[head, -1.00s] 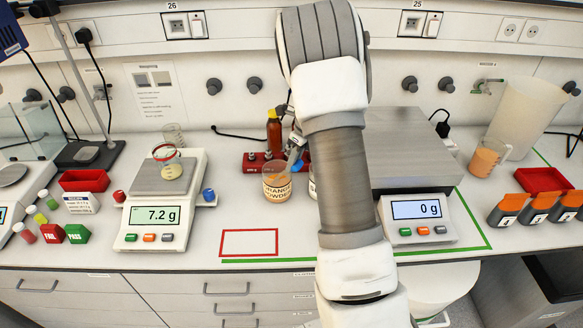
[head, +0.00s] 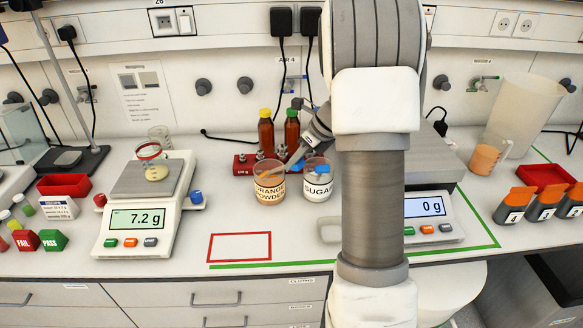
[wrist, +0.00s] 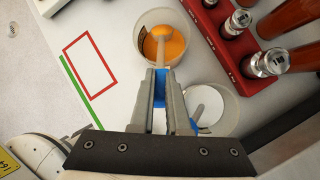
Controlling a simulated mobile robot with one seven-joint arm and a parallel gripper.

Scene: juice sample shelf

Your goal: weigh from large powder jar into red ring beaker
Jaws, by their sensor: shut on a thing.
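The jar labelled orange powder (head: 268,192) stands on the bench with orange powder inside; it also shows in the wrist view (wrist: 141,50). My gripper (head: 305,146) is shut on a blue-handled scoop (wrist: 160,88). The scoop's pale shaft reaches over the jar rim, and its end is at the orange powder; whether the bowl is loaded is unclear. The red ring beaker (head: 149,152) sits on the left scale (head: 124,190) with pale yellow contents. That scale reads 7.2 g.
A sugar jar (head: 318,190) with a blue-handled tool stands right beside the powder jar. The right scale (head: 430,208) reads 0 g. A red outlined rectangle (head: 240,234) on the bench is empty. Another beaker (head: 160,133) stands behind the left scale.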

